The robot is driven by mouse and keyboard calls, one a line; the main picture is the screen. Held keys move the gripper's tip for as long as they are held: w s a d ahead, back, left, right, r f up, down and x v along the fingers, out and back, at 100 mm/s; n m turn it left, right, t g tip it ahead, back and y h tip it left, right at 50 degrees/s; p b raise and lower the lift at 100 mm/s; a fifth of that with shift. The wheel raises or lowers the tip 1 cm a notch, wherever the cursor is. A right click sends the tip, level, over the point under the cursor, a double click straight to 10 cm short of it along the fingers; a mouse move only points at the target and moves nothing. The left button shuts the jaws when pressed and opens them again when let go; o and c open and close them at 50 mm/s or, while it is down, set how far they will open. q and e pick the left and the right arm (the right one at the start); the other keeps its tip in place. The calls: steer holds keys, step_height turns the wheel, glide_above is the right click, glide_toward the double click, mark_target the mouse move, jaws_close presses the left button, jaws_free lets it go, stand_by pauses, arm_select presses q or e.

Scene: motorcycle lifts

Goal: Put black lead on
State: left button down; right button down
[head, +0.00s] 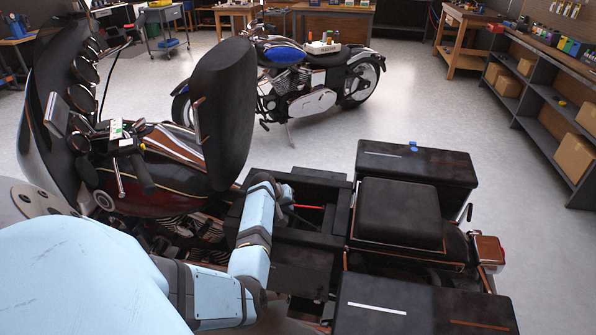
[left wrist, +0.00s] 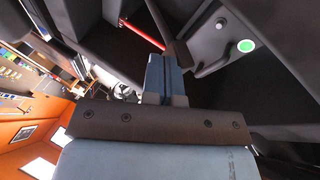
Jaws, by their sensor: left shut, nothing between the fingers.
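My left gripper (head: 284,197) reaches into the open dark compartment (head: 318,185) of the near motorcycle, under its raised seat. In the left wrist view its two blue fingers (left wrist: 165,62) are together with nothing between them. A thin red lead or rod (head: 307,207) lies just right of the gripper. It also shows in the left wrist view (left wrist: 141,33), ending close to the fingertips. A grey part with a round green spot (left wrist: 246,46) is right of the fingers. I cannot make out the black lead against the dark interior. My right gripper is not in view.
The raised black seat (head: 225,105) stands left of the compartment. A black rear seat (head: 399,211) and black side cases (head: 415,165) lie to the right. A blue motorcycle (head: 283,54) stands behind. Shelves (head: 545,95) line the right wall, with clear floor before them.

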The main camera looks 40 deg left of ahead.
arm_select(q)
steer(key=a+f, duration=0.1)
steer(key=f, duration=0.1)
steer(key=s+a+f, duration=0.1)
steer(key=shift+s+a+f+b, duration=0.1)
steer(key=shift+a+f+b, duration=0.2)
steer(key=shift+f, duration=0.05)
steer(key=shift+s+a+f, duration=0.1)
steer(key=shift+a+f, duration=0.15)
steer(key=shift+f, duration=0.25)
steer(key=shift+s+a+f, duration=0.1)
steer(key=shift+a+f, duration=0.15)
steer(key=shift+f, duration=0.25)
steer(key=shift+w+d, duration=0.1)
steer(key=shift+w+d+f, duration=0.25)
steer(key=shift+w+d, duration=0.1)
steer(key=shift+d, duration=0.15)
steer(key=d+p+v, duration=0.1)
steer(key=p+v, duration=0.1)
steer(key=v, duration=1)
steer(key=shift+a, duration=0.45)
